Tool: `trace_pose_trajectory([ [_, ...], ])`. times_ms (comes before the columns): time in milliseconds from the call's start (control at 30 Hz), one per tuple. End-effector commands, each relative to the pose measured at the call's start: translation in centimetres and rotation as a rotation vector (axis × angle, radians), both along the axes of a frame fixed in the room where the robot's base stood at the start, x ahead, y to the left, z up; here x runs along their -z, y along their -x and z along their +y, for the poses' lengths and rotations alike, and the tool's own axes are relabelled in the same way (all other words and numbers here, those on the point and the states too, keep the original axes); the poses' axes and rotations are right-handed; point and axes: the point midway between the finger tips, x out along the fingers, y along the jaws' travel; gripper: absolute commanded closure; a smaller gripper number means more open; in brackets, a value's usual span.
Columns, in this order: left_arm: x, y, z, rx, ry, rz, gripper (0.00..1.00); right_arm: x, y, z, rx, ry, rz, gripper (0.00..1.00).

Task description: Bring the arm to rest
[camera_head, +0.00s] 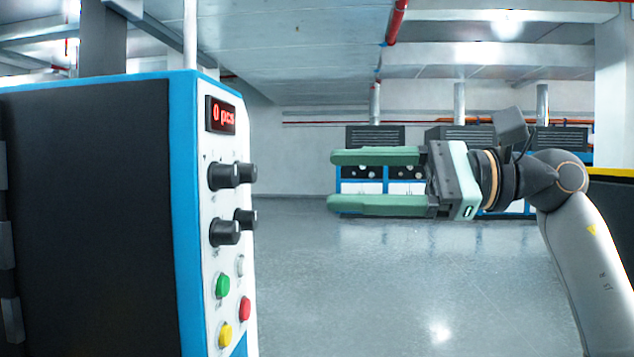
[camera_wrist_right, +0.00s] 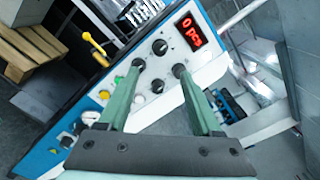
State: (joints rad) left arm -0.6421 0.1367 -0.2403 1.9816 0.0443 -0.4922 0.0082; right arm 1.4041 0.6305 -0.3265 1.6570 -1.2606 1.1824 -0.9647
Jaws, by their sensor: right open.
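My right gripper (camera_head: 332,181) comes in from the right in the head view, with its green fingers pointing left. It is open and empty, with clear air between the fingers. Its fingers also show in the right wrist view (camera_wrist_right: 158,66), in front of the machine's control panel. A gap of open floor shows between the fingertips and the panel in the head view. My left gripper is not in view.
A blue-edged machine (camera_head: 183,210) stands close on the left. Its white panel has black knobs (camera_head: 224,232), coloured buttons (camera_head: 223,285) and a red display (camera_head: 222,116) reading "0 pcs". A wooden pallet (camera_wrist_right: 30,50) shows in the wrist view. Grey floor (camera_head: 400,290) is clear.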

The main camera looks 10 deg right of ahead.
Motion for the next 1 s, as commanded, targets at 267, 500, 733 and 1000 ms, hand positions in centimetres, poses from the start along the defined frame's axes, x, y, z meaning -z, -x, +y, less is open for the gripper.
trace_pose_trajectory([
  [267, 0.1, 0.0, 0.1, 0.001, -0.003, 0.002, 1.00, 0.0, 0.2, -0.5, -0.001, -0.001, 0.000, 0.34],
  [500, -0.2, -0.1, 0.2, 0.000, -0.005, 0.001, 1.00, 0.6, -0.2, 0.0, -0.027, -0.037, 0.051, 0.34],
  [733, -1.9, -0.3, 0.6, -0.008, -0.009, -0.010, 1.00, 4.5, -2.4, 2.0, -0.181, -0.334, 0.420, 0.34],
  [1000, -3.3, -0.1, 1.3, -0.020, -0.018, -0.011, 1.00, 11.2, -6.1, 1.5, -0.312, -0.839, 1.010, 0.34],
])
